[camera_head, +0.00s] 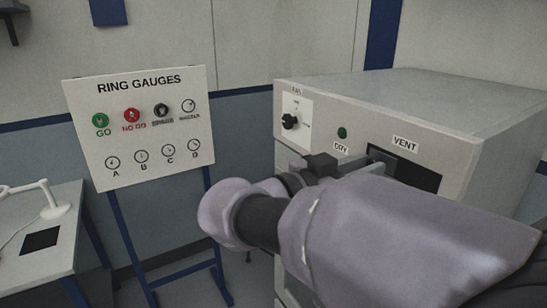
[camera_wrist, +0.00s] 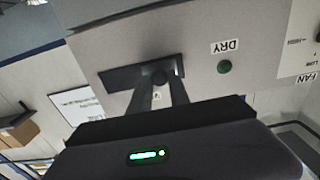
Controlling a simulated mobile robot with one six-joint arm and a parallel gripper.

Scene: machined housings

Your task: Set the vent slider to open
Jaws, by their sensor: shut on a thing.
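The vent panel is a dark rectangular slot (camera_head: 418,178) under the VENT label (camera_head: 404,141) on the front of a grey cabinet. My gripper (camera_head: 376,166) is at the slot's left part in the head view. In the wrist view my gripper (camera_wrist: 162,88) has its two fingers closed on the knob. My fingers partly hide the knob and the VENT label there. No open or closed marking is readable.
A green DRY button (camera_head: 342,133) and a FAN dial (camera_head: 290,121) sit left of the vent on the cabinet (camera_head: 470,112). A ring gauge board (camera_head: 140,130) stands at left. A table with a white lamp (camera_head: 50,208) is at far left.

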